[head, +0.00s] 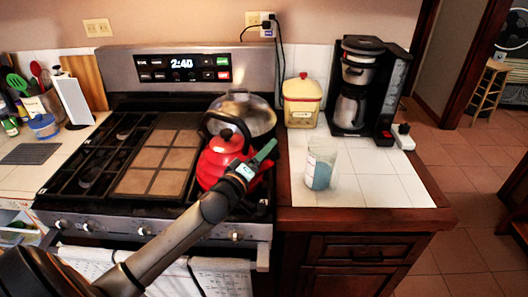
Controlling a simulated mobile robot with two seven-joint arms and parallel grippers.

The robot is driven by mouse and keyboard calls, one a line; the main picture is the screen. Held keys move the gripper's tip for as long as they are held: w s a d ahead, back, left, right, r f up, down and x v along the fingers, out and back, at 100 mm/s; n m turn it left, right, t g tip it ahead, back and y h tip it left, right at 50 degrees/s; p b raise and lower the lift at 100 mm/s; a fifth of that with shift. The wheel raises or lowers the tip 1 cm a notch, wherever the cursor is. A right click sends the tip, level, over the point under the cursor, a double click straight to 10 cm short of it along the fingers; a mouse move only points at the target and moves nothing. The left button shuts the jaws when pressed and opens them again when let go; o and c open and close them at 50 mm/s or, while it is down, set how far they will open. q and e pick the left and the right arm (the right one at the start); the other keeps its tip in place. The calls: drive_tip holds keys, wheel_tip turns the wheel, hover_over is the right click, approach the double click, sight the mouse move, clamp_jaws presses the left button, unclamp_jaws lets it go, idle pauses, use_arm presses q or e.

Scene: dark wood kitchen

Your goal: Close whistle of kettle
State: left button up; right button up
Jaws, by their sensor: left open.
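The red kettle (213,161) with a black handle stands on the right front of the stove, in front of a steel pot. My left gripper (266,158) is open at the kettle's right side, its green finger pointing up and right. The gripper and wrist cover the lower right of the kettle. I cannot make out the whistle or whether it is open or shut, nor whether the fingers touch the kettle. My right gripper is not in view.
The steel pot (252,110) is close behind the kettle. On the right counter are a glass with bluish contents (320,168), a cream canister with a red lid (302,103) and a coffee maker (361,85). A flat griddle (160,157) covers the stove's middle.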

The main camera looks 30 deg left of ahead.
use_arm(q)
clamp_jaws()
idle(0.7)
